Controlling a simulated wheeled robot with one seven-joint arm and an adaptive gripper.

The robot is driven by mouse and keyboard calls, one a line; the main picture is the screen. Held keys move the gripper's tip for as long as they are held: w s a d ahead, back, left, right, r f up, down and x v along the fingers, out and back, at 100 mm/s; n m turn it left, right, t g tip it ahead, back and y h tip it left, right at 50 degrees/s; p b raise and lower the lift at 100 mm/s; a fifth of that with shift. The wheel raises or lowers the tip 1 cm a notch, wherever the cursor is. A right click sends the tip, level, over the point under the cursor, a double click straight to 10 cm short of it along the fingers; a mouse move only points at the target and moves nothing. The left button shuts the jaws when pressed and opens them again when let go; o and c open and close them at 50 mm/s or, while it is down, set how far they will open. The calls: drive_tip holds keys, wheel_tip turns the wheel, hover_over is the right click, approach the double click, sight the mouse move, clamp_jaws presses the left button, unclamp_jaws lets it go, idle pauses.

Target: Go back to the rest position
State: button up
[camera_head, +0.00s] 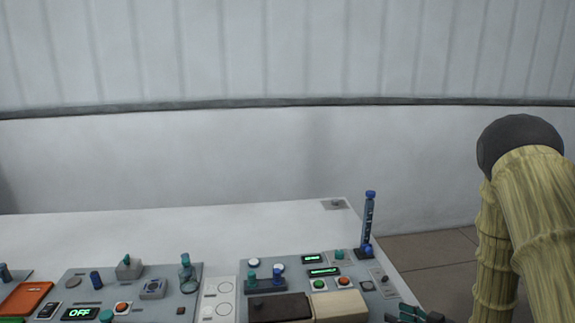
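My arm (535,190), yellow and ribbed with a dark rounded joint at its top, stands bent at the right side of the view. Its lower part runs out of the bottom of the frame. A dark shape with teal parts (415,314) at the bottom edge, by the right end of the table, looks like the tip of my gripper. It is cut off by the frame, so I cannot tell whether it is open or shut or holds anything.
A white table (260,218) carries grey control panels (75,279) with buttons, knobs and green displays. A tall blue post (368,222) rises near its right edge. An orange block (25,298) lies at the left. Tiled floor (430,249) shows between table and arm.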

drive_tip(key=s+a+f+m+g+h+b, duration=0.2)
drive_tip(key=s+a+f+h, duration=0.1)
drive_tip(key=s+f, duration=0.65)
drive_tip(key=s+a+f+m+g+h+b, duration=0.1)
drive_tip(key=s+a+f+m+g+h, duration=0.2)
drive_tip(key=s+f, duration=0.7)
drive_tip(key=s+a+f+g+h+b, duration=0.1)
drive_tip(key=s+f+g, duration=0.2)
drive_tip(key=s, duration=0.6)
drive_tip(key=s+a+f+m+g+h+b, duration=0.1)
drive_tip(key=s+f+g+h, duration=0.1)
drive_tip(key=s+f, duration=0.4)
drive_tip(key=s+g, duration=0.1)
drive_tip(key=s, duration=0.3)
drive_tip(key=shift+a+m, duration=0.3)
drive_tip(key=shift+a, duration=0.1)
